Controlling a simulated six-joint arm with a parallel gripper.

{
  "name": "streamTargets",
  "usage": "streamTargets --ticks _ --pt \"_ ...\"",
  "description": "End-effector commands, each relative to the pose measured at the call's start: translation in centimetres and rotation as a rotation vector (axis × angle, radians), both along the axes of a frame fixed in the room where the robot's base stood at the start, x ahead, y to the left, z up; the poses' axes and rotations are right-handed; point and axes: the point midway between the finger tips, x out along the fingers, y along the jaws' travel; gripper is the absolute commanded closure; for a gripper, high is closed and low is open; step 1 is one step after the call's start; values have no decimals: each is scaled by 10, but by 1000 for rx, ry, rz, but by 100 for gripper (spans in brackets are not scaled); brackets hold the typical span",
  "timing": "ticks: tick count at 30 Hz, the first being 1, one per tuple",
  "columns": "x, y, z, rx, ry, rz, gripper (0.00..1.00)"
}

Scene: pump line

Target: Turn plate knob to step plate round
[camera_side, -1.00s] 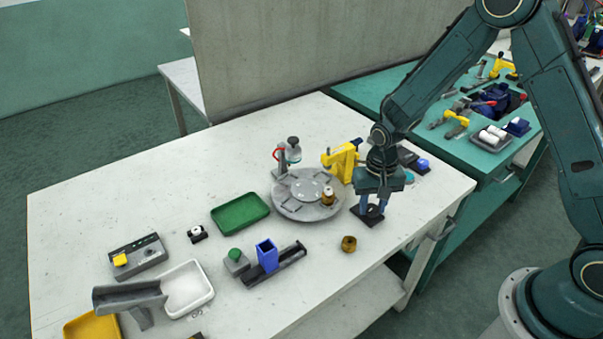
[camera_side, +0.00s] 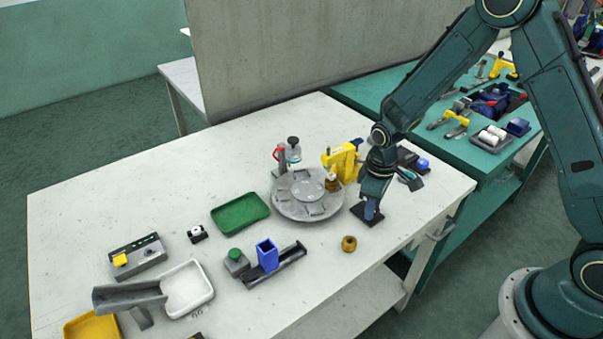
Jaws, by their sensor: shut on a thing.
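The round grey plate (camera_side: 296,207) lies on the white table, with flat stations around its top. A small brown and white piece (camera_side: 332,183) sits at its right edge. My gripper (camera_side: 372,207) points down over a small dark square base (camera_side: 361,217) to the right of the plate. Its fingers are shut on the knob on this base; the knob itself is mostly hidden by the fingers.
A yellow device (camera_side: 342,162) and a grey stand with a red part (camera_side: 280,158) stand close behind the plate. A brass ring (camera_side: 349,243) lies in front. A green tray (camera_side: 240,213) is to the left. Open table lies at the back left.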

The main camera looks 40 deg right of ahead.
Motion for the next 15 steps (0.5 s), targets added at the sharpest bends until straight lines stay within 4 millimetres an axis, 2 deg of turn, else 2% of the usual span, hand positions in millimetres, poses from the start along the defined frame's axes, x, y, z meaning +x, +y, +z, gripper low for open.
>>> streamTargets --ticks 6,15 --pt "1 1 1 2 -4 183 91" --pt "1 1 1 2 -4 341 91"
